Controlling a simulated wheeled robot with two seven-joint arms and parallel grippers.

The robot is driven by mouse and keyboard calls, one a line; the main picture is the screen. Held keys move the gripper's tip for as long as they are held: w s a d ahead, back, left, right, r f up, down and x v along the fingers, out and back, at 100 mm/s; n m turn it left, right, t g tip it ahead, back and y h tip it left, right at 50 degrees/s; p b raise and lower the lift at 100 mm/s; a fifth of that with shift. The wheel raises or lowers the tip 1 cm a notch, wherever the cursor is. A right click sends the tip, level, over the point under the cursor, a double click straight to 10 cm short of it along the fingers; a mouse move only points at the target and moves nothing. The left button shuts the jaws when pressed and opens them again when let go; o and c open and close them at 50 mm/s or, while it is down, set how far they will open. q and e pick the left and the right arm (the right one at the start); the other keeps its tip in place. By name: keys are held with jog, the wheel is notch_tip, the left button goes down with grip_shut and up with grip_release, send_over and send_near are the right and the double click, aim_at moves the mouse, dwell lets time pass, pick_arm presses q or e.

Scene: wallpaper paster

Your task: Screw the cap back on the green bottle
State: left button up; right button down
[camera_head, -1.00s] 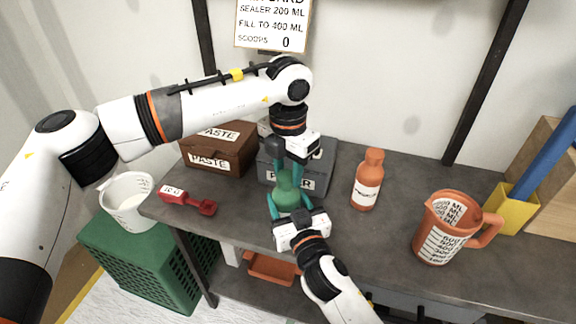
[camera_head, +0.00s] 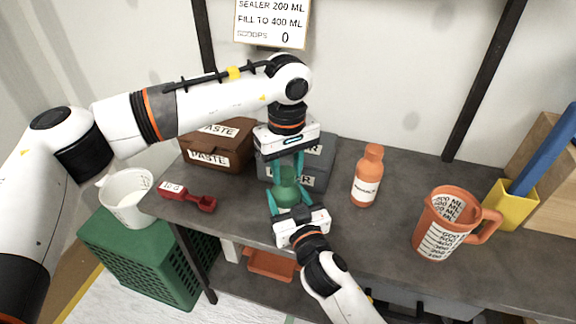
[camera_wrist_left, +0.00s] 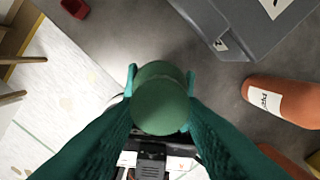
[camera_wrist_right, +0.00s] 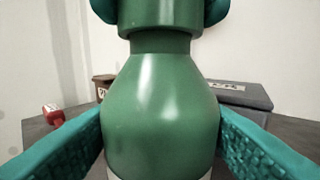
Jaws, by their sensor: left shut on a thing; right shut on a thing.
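The green bottle (camera_head: 285,194) stands upright near the front edge of the grey table. My right gripper (camera_head: 291,208) is shut on its body from the front, with fingers on both sides in the right wrist view (camera_wrist_right: 160,135). The green cap (camera_wrist_left: 160,97) is on top of the bottle's neck. My left gripper (camera_head: 286,172) comes from above and is shut on the cap, one finger on each side. In the right wrist view the cap (camera_wrist_right: 160,16) sits straight above the neck; whether it is tight cannot be told.
An orange bottle (camera_head: 368,176) and an orange measuring jug (camera_head: 445,226) stand to the right. A grey box (camera_head: 320,160) and a brown paste box (camera_head: 222,144) are behind. A red scoop (camera_head: 187,197) lies left. A white jug (camera_head: 127,199) stands on a green crate (camera_head: 150,262).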

pick_arm(q)
jog(key=m, duration=0.6)
jog(key=shift+a+m, duration=0.15)
jog(key=shift+m, duration=0.15)
jog(key=m, duration=0.6)
jog(key=shift+a, duration=0.15)
jog(key=o, duration=1)
jog(key=shift+c, duration=0.2)
jog(key=shift+r, duration=2.25)
jog(key=shift+c, duration=0.4)
